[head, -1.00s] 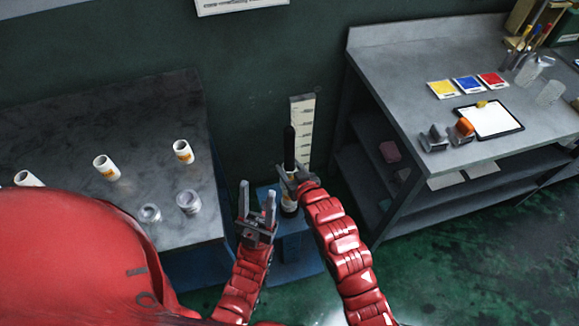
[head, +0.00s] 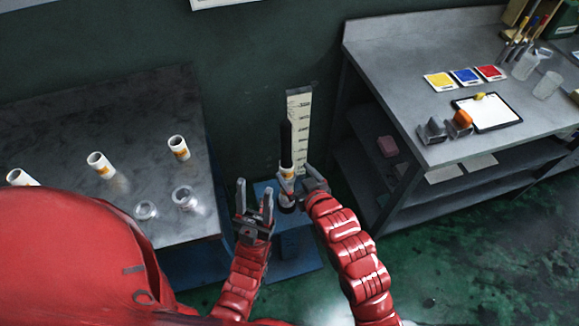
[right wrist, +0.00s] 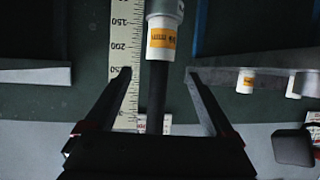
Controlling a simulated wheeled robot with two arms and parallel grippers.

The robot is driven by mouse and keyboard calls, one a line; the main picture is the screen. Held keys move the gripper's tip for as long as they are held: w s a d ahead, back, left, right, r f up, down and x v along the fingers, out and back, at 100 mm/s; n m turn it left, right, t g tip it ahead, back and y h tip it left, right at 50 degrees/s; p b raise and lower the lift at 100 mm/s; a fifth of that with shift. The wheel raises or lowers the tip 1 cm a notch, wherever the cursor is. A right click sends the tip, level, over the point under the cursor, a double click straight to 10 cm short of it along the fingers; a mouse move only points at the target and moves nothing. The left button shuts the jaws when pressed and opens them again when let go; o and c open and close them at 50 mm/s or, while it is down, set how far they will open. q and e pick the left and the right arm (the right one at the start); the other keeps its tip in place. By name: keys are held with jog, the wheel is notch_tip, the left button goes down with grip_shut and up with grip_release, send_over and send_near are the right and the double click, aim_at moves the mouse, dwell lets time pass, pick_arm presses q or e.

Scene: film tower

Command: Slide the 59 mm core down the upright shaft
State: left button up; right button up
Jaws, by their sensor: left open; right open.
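The dark upright shaft (head: 286,140) stands on a low blue stand between the two tables. A white core with an orange label (head: 287,172) is around the shaft; its size marking is unreadable. In the right wrist view the core (right wrist: 163,38) is at the top, with bare shaft (right wrist: 156,95) below it. My right gripper (head: 299,182) is open at the shaft, just below the core. Its fingertips (right wrist: 159,72) stand either side of the shaft with gaps. My left gripper (head: 254,188) is open and empty, left of the shaft. The shaft's foot is partly hidden.
A pale measuring scale (head: 299,120) stands behind the shaft. The dark table (head: 120,130) at left carries several white cores and two greyish rings (head: 185,198). The grey workbench (head: 400,70) at right holds colour cards and a clipboard (head: 488,112).

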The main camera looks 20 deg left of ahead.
jog(key=p+v, duration=0.5)
jog(key=v, duration=0.5)
jog(key=shift+s+d, duration=0.25)
jog(key=shift+d, duration=0.05)
jog(key=shift+r, duration=0.15)
